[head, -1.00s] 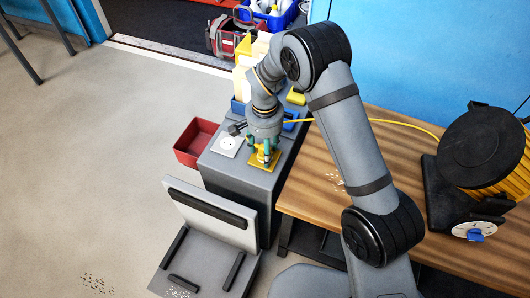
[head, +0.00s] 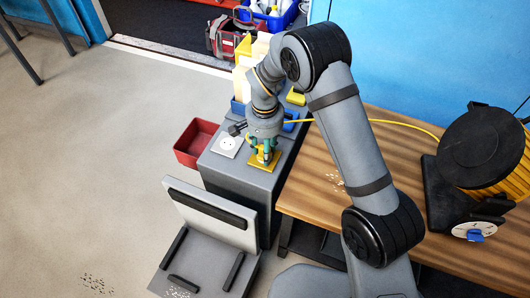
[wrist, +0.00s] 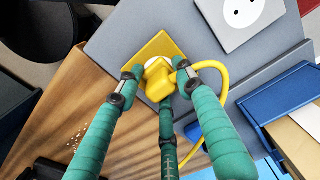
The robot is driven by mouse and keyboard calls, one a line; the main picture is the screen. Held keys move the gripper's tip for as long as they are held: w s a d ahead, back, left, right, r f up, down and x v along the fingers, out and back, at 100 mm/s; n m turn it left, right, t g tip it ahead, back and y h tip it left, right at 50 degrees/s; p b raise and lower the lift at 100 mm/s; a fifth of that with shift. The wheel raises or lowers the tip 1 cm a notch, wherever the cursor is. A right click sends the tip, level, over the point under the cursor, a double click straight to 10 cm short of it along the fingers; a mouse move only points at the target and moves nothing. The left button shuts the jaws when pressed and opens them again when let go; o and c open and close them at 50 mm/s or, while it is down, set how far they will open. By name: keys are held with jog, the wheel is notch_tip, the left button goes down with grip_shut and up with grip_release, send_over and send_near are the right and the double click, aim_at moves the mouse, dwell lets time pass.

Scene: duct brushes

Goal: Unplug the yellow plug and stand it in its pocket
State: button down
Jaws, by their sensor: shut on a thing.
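The yellow plug (wrist: 160,82) is between the green fingers of my gripper (wrist: 158,88) in the wrist view, with the fingers shut on it. It is over the yellow socket plate (wrist: 146,50), whose pale socket face shows just behind the plug. I cannot tell whether the plug is fully seated. Its yellow cable loops off to the right and down. In the head view my gripper (head: 265,155) is low over the yellow plate (head: 284,162) on the grey cabinet top, and it mostly hides the plug. I cannot clearly identify the pocket; a blue tray (wrist: 262,100) stands beside the plate.
A white socket plate (head: 226,146) is left of the yellow one. A red bin (head: 193,146) is beyond the cabinet's left side. The yellow cable (head: 400,124) crosses the wooden table to a reel (head: 482,145) at right. A yellow block (head: 296,97) lies behind the arm.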

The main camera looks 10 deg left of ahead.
jog(key=c, duration=1)
grip_release()
jog(key=shift+r, duration=0.1)
notch_tip(320, 180, up, 12)
jog(key=shift+f, duration=0.1)
